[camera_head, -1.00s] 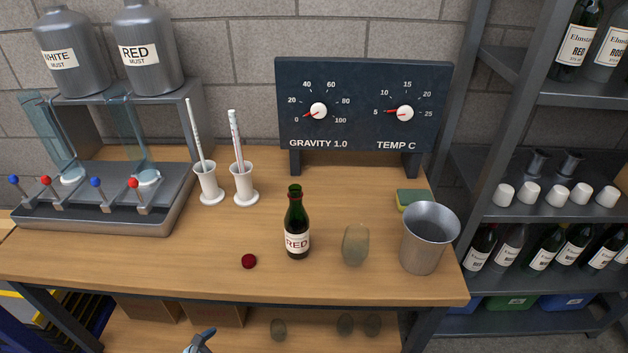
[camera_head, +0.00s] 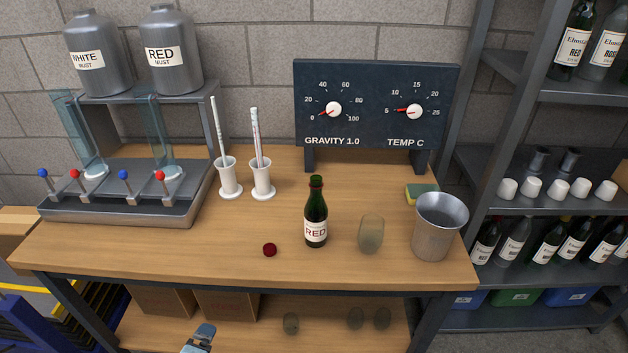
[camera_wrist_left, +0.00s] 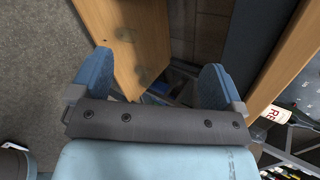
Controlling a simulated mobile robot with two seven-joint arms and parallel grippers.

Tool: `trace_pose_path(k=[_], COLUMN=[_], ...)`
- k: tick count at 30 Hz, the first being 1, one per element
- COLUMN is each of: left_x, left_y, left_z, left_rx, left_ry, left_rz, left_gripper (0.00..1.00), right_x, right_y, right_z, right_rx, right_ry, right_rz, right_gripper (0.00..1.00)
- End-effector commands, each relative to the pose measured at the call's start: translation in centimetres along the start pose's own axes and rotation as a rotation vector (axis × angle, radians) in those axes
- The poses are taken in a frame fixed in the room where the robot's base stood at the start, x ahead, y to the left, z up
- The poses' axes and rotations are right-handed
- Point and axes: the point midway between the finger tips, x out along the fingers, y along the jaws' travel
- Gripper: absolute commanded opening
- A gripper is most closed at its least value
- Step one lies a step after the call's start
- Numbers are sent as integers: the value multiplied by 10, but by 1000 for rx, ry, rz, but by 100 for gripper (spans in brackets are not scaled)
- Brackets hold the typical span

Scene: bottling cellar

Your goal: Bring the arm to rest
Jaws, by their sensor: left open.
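My left gripper (camera_wrist_left: 150,85) is open and empty in the left wrist view. Its two blue fingers are spread apart, over the floor and the edges of wooden boards. A small blue piece of my own arm shows at the bottom of the head view, in front of the bench. The wooden bench (camera_head: 235,255) stands clear of it. My right gripper is in neither view.
On the bench stand a green RED-labelled bottle (camera_head: 316,222), a dark red cap (camera_head: 269,250), a glass (camera_head: 370,234), a metal bucket (camera_head: 437,230), a sponge (camera_head: 420,192) and two white holders (camera_head: 229,180). A tap station (camera_head: 120,205) is left; shelves (camera_head: 540,210) are right.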

Motion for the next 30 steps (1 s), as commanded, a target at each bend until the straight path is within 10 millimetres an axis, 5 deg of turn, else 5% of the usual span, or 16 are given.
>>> trace_pose_path(k=[6, 18, 25, 30], left_x=[-88, -188, -230, -206], left_y=[-7, -10, -13, -17], left_z=[13, 15, 14, 0], left_rx=[-800, -1461, -1674, -1702], left_ry=[-90, -252, -341, -229], left_rz=[277, 561, 669, 585], left_gripper=[94, 94, 94, 94], right_x=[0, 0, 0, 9], right_y=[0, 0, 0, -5], right_z=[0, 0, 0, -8], right_rx=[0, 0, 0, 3], right_ry=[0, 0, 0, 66], right_rz=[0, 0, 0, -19], right_gripper=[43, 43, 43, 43])
